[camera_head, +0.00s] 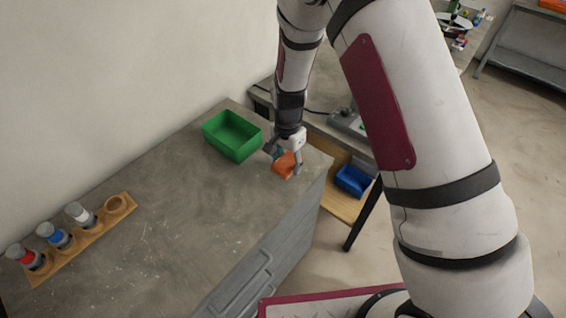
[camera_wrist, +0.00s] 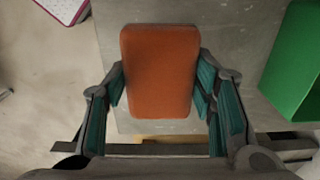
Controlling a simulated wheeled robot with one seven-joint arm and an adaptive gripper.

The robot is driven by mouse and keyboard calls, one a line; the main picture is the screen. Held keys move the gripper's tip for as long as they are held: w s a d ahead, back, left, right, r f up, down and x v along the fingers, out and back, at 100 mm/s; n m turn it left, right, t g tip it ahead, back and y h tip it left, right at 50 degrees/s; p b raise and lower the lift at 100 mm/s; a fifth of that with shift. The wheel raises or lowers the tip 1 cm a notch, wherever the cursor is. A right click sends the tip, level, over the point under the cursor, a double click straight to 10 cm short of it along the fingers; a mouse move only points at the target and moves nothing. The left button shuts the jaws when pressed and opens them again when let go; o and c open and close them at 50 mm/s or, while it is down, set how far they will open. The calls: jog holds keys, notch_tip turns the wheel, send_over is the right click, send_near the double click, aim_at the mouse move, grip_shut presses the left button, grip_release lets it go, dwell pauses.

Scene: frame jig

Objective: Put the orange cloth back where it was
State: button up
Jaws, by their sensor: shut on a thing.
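The orange cloth (camera_head: 286,165) is a small folded block near the far right corner of the grey cabinet top. In the wrist view the cloth (camera_wrist: 159,72) is a rounded rectangle between the finger pads. My gripper (camera_head: 285,163) points down and is shut on it, with one finger on each side. The wrist view also shows my gripper (camera_wrist: 160,97), its teal pads against the cloth's two sides. I cannot tell whether the cloth touches the top or is just above it.
A green open bin (camera_head: 232,136) stands just left of my gripper. The middle of the cabinet top (camera_head: 180,220) is clear. A blue bin (camera_head: 352,180) sits lower, beyond the cabinet's right edge.

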aim_at(283, 163)
jog(key=shift+w+a+f, duration=0.1)
jog(key=shift+w+a, duration=0.15)
jog(key=shift+w, duration=0.3)
jog(key=shift+w+a+f, duration=0.1)
jog(key=shift+w+a, duration=0.1)
jog(key=shift+w, duration=0.3)
jog(key=shift+w+f+p, duration=0.2)
jog(key=shift+f+p, duration=0.2)
jog(key=shift+f, duration=1.3)
jog(key=o, duration=1.2)
jog(key=shift+f, duration=0.15)
